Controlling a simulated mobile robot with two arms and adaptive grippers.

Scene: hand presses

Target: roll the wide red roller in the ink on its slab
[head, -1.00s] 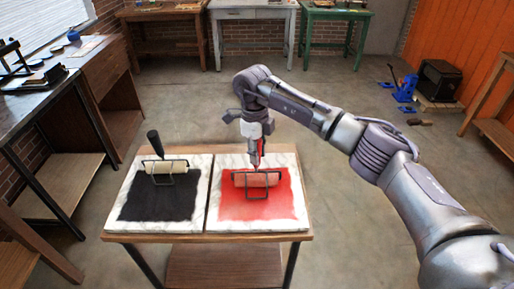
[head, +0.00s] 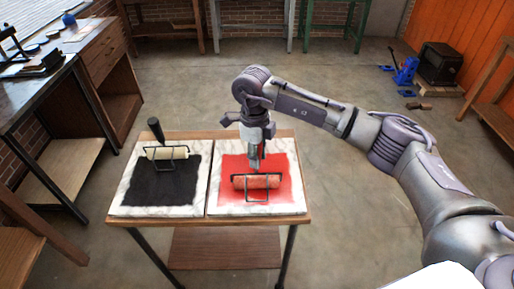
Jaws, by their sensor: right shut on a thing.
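The wide red roller (head: 257,181) lies in the red ink (head: 284,167) on the right marble slab (head: 214,192). Its sleeve is reddish and sits in a dark wire frame. My right gripper (head: 254,166) points down over the slab and is shut on the roller's handle, which it mostly hides. My left gripper is not in view.
A second slab (head: 129,204) with black ink (head: 157,184) stands to the left. A cream roller (head: 167,153) with a dark upright handle rests there. Both slabs share a small wooden table (head: 206,221). Bare floor surrounds it; a bench (head: 58,95) stands at left.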

